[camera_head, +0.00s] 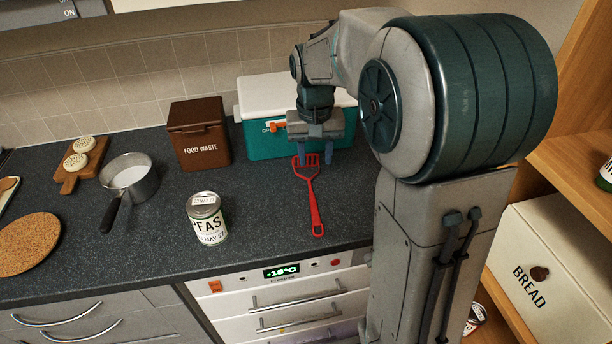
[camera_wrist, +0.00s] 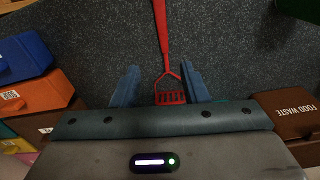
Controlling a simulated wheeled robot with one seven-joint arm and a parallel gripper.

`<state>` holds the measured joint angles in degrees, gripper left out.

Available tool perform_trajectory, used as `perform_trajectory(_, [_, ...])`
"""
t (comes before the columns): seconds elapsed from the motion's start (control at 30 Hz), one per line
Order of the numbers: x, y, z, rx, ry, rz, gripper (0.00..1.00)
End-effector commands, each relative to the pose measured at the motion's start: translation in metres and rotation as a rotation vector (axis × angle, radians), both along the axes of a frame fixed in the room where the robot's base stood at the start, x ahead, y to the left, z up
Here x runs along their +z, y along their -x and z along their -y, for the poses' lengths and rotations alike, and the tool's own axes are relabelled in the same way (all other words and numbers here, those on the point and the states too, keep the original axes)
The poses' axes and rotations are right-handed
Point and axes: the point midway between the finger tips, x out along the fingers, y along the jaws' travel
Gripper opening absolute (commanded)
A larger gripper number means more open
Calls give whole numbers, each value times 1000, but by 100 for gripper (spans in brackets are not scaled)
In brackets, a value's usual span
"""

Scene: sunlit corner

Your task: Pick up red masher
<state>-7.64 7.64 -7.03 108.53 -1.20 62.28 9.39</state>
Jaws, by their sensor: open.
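The red masher (camera_head: 311,192) lies flat on the dark speckled counter, its slotted head toward the back and its handle toward the front edge. My gripper (camera_head: 316,160) is over the head end of the masher, with its blue fingers pointing down. In the wrist view the masher (camera_wrist: 163,48) runs down from the top, and its slotted head shows between the two open fingers of my gripper (camera_wrist: 157,84). The fingers stand apart on both sides, with nothing held. I cannot tell the exact height of the fingertips above the counter.
A teal cooler with a white lid (camera_head: 258,141) stands right behind my gripper. A brown food waste bin (camera_head: 199,134), a can of peas (camera_head: 207,220) and a saucepan (camera_head: 130,180) stand to the left. The counter around the masher's handle is clear.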

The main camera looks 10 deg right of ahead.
Motion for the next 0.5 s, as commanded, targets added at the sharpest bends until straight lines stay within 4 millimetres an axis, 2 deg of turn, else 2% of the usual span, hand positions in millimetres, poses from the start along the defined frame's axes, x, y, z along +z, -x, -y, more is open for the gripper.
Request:
perform_trajectory(0.1, [-12,-18,-1,-12,13,-26,40])
perform_trajectory(0.2, [-17,-26,0,-21,19,-35,40])
perform_trajectory(0.37, [-37,-28,1,-24,21,-42,40])
perform_trajectory(0.5, [-66,-27,2,-24,20,-44,40])
